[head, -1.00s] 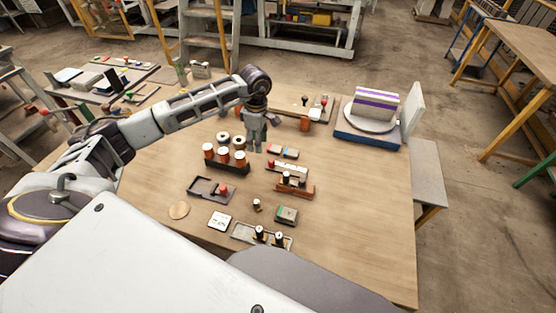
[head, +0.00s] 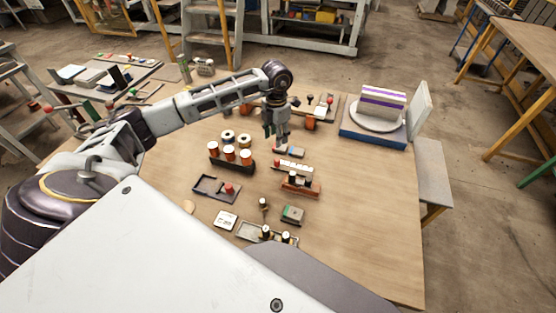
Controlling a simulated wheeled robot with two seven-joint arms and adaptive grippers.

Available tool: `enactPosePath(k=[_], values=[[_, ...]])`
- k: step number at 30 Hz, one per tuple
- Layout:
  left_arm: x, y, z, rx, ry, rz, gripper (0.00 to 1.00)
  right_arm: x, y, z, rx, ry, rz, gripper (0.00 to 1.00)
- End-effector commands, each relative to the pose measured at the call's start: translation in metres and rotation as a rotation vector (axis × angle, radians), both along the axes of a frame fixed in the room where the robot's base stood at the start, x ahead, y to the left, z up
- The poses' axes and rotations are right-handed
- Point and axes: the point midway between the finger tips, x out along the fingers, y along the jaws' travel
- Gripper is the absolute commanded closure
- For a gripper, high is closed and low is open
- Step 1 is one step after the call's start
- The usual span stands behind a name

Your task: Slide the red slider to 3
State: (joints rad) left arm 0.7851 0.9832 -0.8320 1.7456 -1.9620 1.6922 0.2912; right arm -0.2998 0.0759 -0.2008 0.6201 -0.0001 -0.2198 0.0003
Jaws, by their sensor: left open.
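My left gripper (head: 277,144) is open and points down over the middle of the wooden table. It is beside a small flat piece with red and blue parts (head: 290,152); I cannot tell if it touches it. Just in front is a pale strip with a red end (head: 293,167), next to a brown-red block with dark knobs (head: 300,187). A dark tray with a red knob (head: 229,188) lies further left. Which of these is the red slider is too small to tell, and no number 3 is readable. My right gripper is not in view.
A dark rack with orange, white-topped cylinders (head: 230,157) stands left of the gripper. A white card (head: 225,220), a green-and-grey block (head: 292,214) and a metal tray (head: 250,231) lie nearer. A blue-based turntable (head: 372,137) stands at the back right. The table's right side is clear.

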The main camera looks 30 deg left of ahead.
Motion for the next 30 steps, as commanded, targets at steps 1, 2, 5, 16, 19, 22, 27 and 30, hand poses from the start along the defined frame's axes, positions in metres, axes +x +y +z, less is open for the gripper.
enactPosePath(k=[1,2,5,16,19,22,27,30], values=[[0.0003,-0.0002,0.0,0.0,-0.001,0.047,0.56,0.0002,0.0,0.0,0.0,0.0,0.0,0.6],[0.0004,-0.0002,0.0,-0.001,-0.002,0.078,0.56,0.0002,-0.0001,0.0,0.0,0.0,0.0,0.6],[0.0009,-0.0006,0.0,-0.001,-0.004,0.181,0.56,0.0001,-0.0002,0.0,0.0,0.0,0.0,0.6],[0.0023,-0.0015,0.0,-0.004,-0.012,0.558,0.56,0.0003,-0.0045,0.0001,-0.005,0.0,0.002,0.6],[0.0023,-0.0016,0.0,-0.004,-0.012,0.638,0.56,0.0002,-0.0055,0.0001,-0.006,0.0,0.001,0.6],[0.0023,-0.0016,0.0,-0.003,-0.012,0.692,0.56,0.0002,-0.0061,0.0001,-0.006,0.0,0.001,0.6],[0.0023,-0.0016,0.0,-0.003,-0.012,0.728,0.56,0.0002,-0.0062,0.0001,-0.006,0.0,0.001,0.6],[0.0023,-0.0016,0.0,-0.003,-0.012,0.728,0.56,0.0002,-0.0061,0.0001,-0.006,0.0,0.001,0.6]])
